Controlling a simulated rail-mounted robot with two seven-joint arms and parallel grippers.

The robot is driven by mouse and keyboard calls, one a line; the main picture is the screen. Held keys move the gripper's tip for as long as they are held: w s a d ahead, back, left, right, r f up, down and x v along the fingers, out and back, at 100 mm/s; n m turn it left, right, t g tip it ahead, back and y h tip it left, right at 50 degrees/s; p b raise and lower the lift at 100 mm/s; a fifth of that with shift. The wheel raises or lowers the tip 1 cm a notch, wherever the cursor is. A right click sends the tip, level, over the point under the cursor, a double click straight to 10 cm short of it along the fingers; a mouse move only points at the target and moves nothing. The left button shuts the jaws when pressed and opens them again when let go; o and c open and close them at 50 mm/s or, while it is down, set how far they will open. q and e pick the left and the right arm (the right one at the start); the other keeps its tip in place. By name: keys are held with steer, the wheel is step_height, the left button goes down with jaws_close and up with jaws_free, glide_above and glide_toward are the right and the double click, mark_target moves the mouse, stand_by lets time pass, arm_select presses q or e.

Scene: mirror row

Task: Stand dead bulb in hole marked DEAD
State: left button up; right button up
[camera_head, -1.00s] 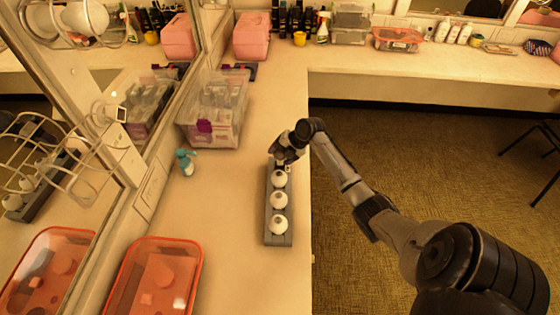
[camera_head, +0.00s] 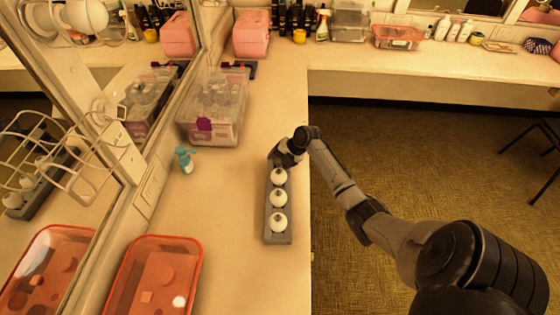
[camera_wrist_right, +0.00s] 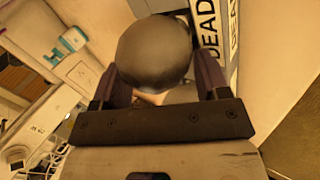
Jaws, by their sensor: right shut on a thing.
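A grey rack (camera_head: 278,237) lies on the counter with three white bulbs (camera_head: 279,198) standing in a row in it. My right gripper (camera_head: 278,162) is over the rack's far end. In the right wrist view my right gripper (camera_wrist_right: 158,95) is shut on a dark grey, round bulb (camera_wrist_right: 155,52), the dead bulb. A white label reading DEAD (camera_wrist_right: 208,30) shows just right of this bulb, with a second, partly hidden label beside it. The hole under the bulb is hidden, so I cannot tell whether the bulb is in it. My left gripper is not in view.
An orange tray (camera_head: 188,245) is at front left by the mirror. The counter's edge runs close to the rack's right side.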

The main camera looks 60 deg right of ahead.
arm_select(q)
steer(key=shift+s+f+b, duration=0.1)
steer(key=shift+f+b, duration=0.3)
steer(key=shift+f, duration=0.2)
arm_select(e)
steer(key=shift+s+f, duration=0.25)
steer(key=shift+f, duration=0.75)
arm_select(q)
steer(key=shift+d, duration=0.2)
arm_select(e)
steer(key=o, duration=0.5)
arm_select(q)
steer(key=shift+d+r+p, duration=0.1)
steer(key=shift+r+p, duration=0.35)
arm_select(e)
steer(key=shift+w+a+r, duration=0.1)
steer(key=shift+r, duration=0.35)
steer(key=shift+w+r+p, duration=0.15)
steer(key=shift+r+p, duration=0.3)
steer(key=shift+p, duration=0.05)
arm_select(q)
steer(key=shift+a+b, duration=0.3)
steer(key=shift+b, duration=0.2)
arm_select(e)
steer(key=v, duration=1.2)
steer(key=shift+r, duration=0.2)
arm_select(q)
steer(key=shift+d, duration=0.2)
